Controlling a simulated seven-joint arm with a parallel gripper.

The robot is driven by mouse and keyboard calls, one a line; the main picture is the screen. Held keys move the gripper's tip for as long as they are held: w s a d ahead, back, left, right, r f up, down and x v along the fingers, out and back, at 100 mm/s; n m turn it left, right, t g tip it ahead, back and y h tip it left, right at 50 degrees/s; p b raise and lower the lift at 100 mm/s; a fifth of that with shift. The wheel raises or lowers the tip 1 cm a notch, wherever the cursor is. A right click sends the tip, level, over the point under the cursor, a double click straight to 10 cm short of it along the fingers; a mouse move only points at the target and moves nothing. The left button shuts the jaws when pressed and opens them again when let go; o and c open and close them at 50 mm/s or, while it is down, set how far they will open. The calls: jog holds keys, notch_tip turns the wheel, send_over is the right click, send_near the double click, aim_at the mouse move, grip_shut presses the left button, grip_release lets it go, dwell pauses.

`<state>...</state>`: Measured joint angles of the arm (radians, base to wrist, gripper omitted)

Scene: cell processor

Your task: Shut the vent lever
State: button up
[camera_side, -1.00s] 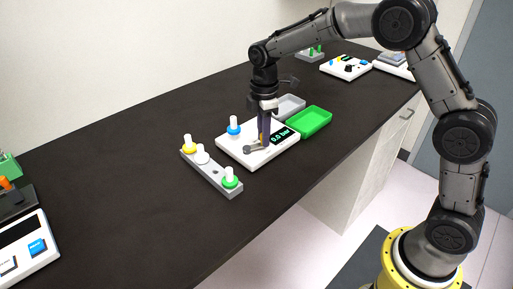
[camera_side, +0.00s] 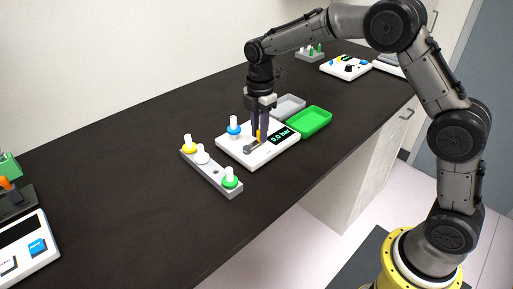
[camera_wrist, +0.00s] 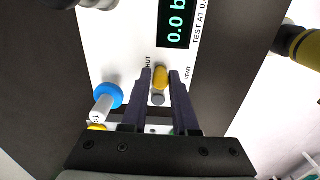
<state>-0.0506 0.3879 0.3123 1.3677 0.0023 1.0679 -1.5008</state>
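The vent lever has a yellow handle (camera_wrist: 160,77) and a grey round pivot (camera_wrist: 158,99). It stands on the white panel (camera_side: 232,153), pointing between the SHUT and VENT labels in the wrist view. Finger contact is hard to see exactly.
A blue-collared white knob (camera_side: 234,126) stands left of the lever. The panel's display (camera_side: 283,133) reads 0.0 bar. A grey strip with capped fittings (camera_side: 214,172) lies in front. Green (camera_side: 310,122) and grey (camera_side: 289,106) trays lie behind.

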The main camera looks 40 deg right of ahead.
jog(key=o, duration=0.3)
jog(key=shift+r, duration=2.9)
